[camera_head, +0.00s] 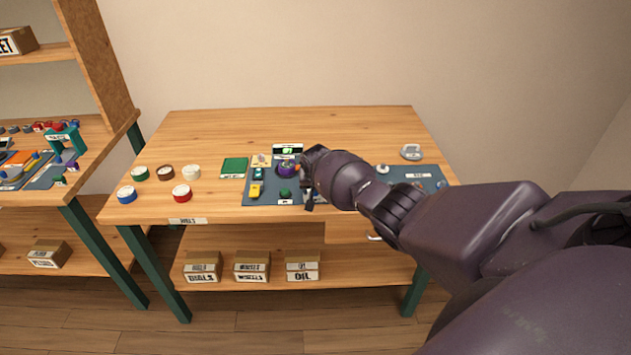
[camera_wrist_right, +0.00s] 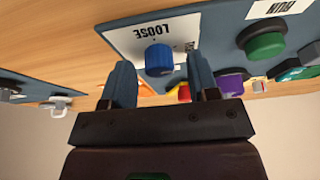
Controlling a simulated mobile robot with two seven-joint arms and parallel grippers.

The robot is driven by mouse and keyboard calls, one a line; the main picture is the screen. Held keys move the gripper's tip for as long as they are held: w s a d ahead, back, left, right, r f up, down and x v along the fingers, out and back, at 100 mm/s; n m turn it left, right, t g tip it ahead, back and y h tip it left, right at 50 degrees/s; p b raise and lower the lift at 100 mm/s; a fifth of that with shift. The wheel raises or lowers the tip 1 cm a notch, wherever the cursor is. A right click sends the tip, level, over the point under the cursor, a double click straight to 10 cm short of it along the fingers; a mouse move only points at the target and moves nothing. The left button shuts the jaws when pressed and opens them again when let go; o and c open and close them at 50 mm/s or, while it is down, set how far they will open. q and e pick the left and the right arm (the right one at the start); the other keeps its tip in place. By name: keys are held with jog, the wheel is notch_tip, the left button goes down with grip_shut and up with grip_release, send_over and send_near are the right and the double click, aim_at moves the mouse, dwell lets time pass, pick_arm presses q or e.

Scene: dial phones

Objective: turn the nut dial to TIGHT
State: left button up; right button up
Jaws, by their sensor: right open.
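The nut dial is a blue round knob (camera_wrist_right: 159,60) on a white plate (camera_wrist_right: 125,38) in the right wrist view. The plate reads LOOSE, upside down in this view; a second label is mostly hidden behind a finger. The dial's pointer cannot be made out. My right gripper (camera_wrist_right: 161,75) is open, with one finger on each side of the dial in the picture; contact cannot be told. In the head view my right gripper (camera_head: 308,188) is over the blue-grey panel (camera_head: 249,201) and hides the dial. My left gripper is not in view.
Close by are a green knob (camera_wrist_right: 265,42) labelled RUN and a purple knob (camera_wrist_right: 232,82). A yellow switch (camera_head: 256,190) and a small display (camera_head: 287,149) are also near. The table's back is clear.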

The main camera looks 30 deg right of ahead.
jog(key=shift+s+r, duration=0.1)
jog(key=shift+r, duration=0.45)
jog(key=p+v, duration=0.2)
jog(key=v, duration=0.2)
jog(key=shift+s+a, duration=0.1)
jog(key=p+v, duration=0.1)
jog(key=v, duration=0.4)
jog(key=shift+r, duration=0.15)
jog(key=shift+a, duration=0.1)
